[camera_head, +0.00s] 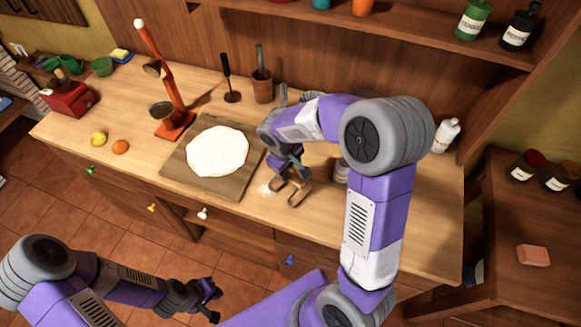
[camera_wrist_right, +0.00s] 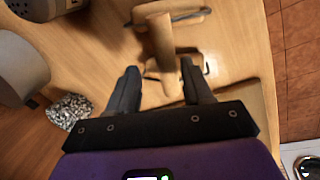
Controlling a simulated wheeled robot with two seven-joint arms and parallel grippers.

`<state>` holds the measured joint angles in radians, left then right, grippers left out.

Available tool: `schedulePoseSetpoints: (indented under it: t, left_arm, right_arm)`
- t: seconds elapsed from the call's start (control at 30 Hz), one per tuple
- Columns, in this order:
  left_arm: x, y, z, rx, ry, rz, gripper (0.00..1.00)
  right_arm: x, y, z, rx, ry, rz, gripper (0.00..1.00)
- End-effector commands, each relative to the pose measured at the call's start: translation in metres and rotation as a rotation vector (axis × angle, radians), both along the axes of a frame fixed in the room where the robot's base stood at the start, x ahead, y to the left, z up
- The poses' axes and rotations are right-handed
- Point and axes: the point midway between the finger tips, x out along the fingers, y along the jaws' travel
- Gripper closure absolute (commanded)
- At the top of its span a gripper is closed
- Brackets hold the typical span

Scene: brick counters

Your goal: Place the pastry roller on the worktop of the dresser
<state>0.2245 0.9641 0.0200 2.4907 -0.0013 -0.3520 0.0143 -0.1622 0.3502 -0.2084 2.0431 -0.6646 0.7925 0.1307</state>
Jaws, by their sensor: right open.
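The pastry roller (camera_head: 299,194) is a small wooden tool by the right edge of the dough board. The dresser worktop (camera_head: 330,215) is light wood. My left gripper (camera_head: 212,301) is open and empty, low before the dresser.
White dough (camera_head: 217,151) lies on a wooden board (camera_head: 185,178). A red stand (camera_head: 176,122), lemon (camera_head: 99,139), orange (camera_head: 120,147) and utensil pot (camera_head: 262,90) are further left. A white bottle (camera_head: 446,134) stands right. The worktop's front right is fairly clear.

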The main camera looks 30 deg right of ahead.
Motion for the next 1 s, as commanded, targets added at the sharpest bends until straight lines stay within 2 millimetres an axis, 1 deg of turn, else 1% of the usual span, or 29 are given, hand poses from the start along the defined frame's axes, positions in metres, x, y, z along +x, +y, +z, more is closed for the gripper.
schedulePoseSetpoints:
  t: [0.03,0.2,0.3,0.4,0.6,1.0]
  left_arm:
    - [0.0,0.0,0.004,0.0,0.0,0.0,1.0]
    - [0.0,0.0,0.011,0.0,0.0,0.001,1.0]
    - [0.0,0.0,0.013,0.0,0.0,0.001,1.0]
    - [0.0,0.0,0.015,0.0,0.0,0.001,1.0]
    - [0.0,0.0,0.016,0.0,0.0,0.001,1.0]
    - [0.0,0.0,0.016,0.0,0.0,0.0,1.0]
  right_arm:
    - [0.001,0.003,0.017,0.0,-0.008,0.002,0.5]
    - [-0.001,0.009,0.056,-0.001,-0.01,0.004,0.5]
    - [-0.002,0.013,0.074,-0.001,-0.009,0.003,0.5]
    - [-0.003,0.015,0.087,-0.002,-0.011,0.004,0.5]
    - [-0.004,0.016,0.097,-0.003,-0.008,0.004,0.5]
    - [-0.004,0.016,0.097,-0.002,-0.009,0.003,0.5]
